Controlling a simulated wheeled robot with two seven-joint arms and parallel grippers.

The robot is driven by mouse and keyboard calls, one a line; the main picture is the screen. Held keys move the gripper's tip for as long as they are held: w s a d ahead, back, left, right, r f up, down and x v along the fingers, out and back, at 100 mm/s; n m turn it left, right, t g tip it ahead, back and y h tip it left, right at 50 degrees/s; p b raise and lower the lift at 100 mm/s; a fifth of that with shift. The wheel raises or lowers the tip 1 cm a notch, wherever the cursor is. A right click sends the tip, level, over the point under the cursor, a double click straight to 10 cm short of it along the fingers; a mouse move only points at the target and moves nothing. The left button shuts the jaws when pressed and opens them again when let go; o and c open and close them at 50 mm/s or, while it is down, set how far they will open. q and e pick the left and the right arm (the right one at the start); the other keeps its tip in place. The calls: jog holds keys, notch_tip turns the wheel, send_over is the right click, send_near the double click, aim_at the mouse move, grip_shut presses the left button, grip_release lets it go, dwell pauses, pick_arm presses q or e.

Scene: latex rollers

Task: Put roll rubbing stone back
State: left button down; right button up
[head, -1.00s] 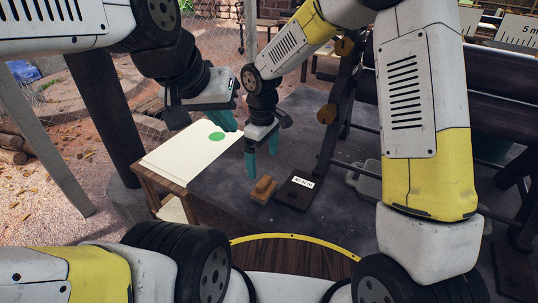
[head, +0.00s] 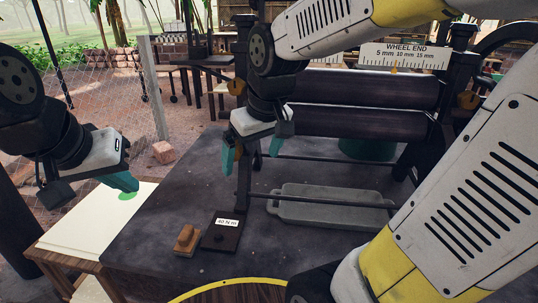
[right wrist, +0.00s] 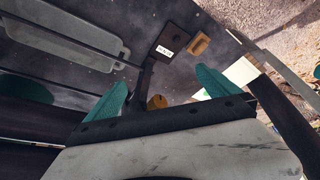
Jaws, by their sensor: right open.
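A small brown block with a raised grip, which looks like the rubbing stone (head: 186,240), lies on the dark table beside a black plate labelled "40 N m" (head: 222,232). It also shows in the right wrist view (right wrist: 199,45). My right gripper (head: 254,150) is open and empty, above and behind the block, near the roller frame's post. In the right wrist view its teal fingers (right wrist: 160,79) stand wide apart. My left gripper (head: 128,188) hangs over the white board with a green disc (head: 75,228). Its fingers overlap from this angle, so its opening is hidden.
A grey handled tray (head: 330,206) lies on the table (head: 150,235) behind a thin metal bar. Large dark rollers (head: 360,90) with a "WHEEL END" scale stand at the back. My right arm covers the right side. The table front left is clear.

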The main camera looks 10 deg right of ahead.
jog(key=s+d+r+m+t, duration=0.2)
jog(key=s+d+m, duration=0.1)
jog(key=s, duration=0.4)
jog(key=shift+d+m+y, duration=0.3)
jog(key=shift+d+m, duration=0.1)
jog(key=shift+d, duration=0.35)
jog(key=shift+s+r, duration=0.1)
